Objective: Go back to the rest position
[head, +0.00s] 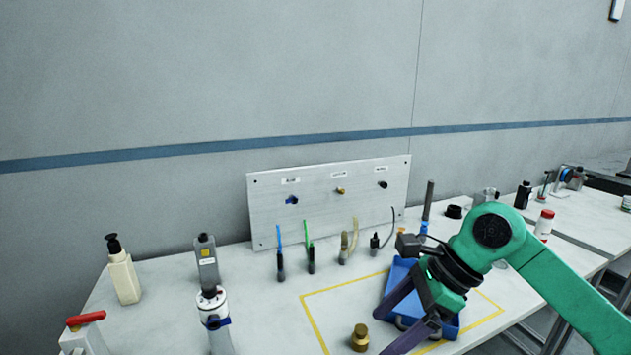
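My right gripper (382,332) comes in from the right on a green arm. Its two dark purple fingers are spread apart with nothing held between them. It hangs over the left part of a blue tray (398,272), hiding much of it. A small brass piece (360,338) stands on the table just left of the fingertips; I cannot tell how far apart they are in depth. My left gripper is not in view.
A white panel (320,215) stands at the back of the table, with several short coloured leads before it. A yellow outline (318,312) surrounds the tray. A pump bottle (123,275), a grey device (206,262) and a white-and-blue tool (214,318) stand left. Containers stand right.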

